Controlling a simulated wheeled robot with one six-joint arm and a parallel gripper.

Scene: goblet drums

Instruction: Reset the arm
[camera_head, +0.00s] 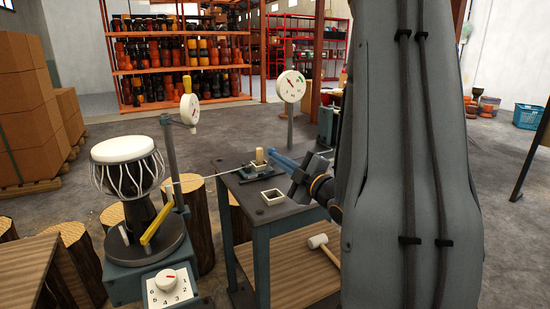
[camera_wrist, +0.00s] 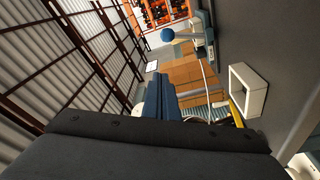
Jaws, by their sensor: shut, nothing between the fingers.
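My gripper (camera_head: 272,153) is above the dark metal table (camera_head: 242,190), its blue fingers pointing left and slightly up in the head view. In the wrist view its fingers (camera_wrist: 158,92) are together with nothing held. My arm is raised on the right and covers much of the head view. A tan peg (camera_head: 260,155) stands in a small holder behind the fingertips; whether they touch cannot be told. A small white square frame (camera_head: 272,196) lies on the table below the gripper, and shows at right in the wrist view (camera_wrist: 248,90).
A goblet drum (camera_head: 125,160) stands on a turntable with a yellow bar (camera_head: 157,223) and numbered dial (camera_head: 170,287). Dial gauges (camera_head: 291,86) rise on posts. A mallet (camera_head: 323,246) lies on the lower shelf.

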